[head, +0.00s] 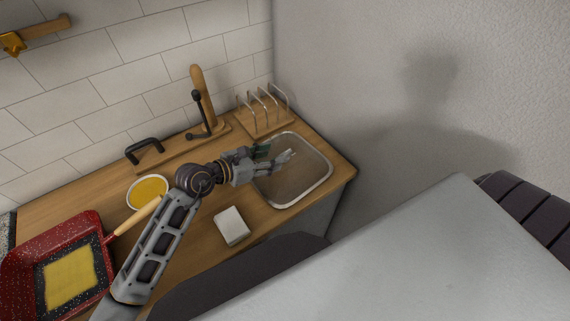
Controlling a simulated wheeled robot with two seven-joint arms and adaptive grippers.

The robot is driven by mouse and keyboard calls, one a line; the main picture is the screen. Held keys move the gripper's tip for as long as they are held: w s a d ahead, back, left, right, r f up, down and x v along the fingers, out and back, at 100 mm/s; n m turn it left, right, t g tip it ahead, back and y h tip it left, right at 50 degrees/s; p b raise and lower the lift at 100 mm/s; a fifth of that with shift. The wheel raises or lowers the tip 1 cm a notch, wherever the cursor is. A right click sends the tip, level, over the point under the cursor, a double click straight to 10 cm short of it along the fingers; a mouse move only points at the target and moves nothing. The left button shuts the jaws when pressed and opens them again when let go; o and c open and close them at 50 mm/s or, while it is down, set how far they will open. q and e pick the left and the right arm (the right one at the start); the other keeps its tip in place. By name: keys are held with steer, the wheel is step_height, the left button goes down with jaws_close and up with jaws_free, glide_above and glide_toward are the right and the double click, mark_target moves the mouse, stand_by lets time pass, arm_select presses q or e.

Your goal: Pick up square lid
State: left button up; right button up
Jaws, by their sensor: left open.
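A small white block with a flat, roughly square top (232,226) lies on the wooden counter in front of the sink; it looks like the square lid, though I cannot be sure. My left arm reaches in from the lower left and passes beside it. My left gripper (286,157) is open over the sink (309,184), up and to the right of the white block and apart from it. A small dark green thing (262,149) shows behind the gripper and is partly hidden. My right gripper is not in view.
A red speckled pan (20,265) with a wooden handle stands at the lower left, near a bowl with yellow contents (149,191). A wall closes the right side.

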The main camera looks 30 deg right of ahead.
mark_target(284, 153)
arm_select(q)
steer(key=shift+b+x, duration=0.95)
steer(key=shift+x, duration=1.1)
steer(key=shift+d+f, duration=0.25)
steer(key=shift+d, duration=0.25)
steer(key=shift+c, duration=0.6)
jaws_close()
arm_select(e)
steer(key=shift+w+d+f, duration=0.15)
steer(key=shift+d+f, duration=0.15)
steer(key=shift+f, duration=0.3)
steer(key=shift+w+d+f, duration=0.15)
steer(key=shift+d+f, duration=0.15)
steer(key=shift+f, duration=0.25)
arm_select(q)
steer(key=shift+r, duration=0.1)
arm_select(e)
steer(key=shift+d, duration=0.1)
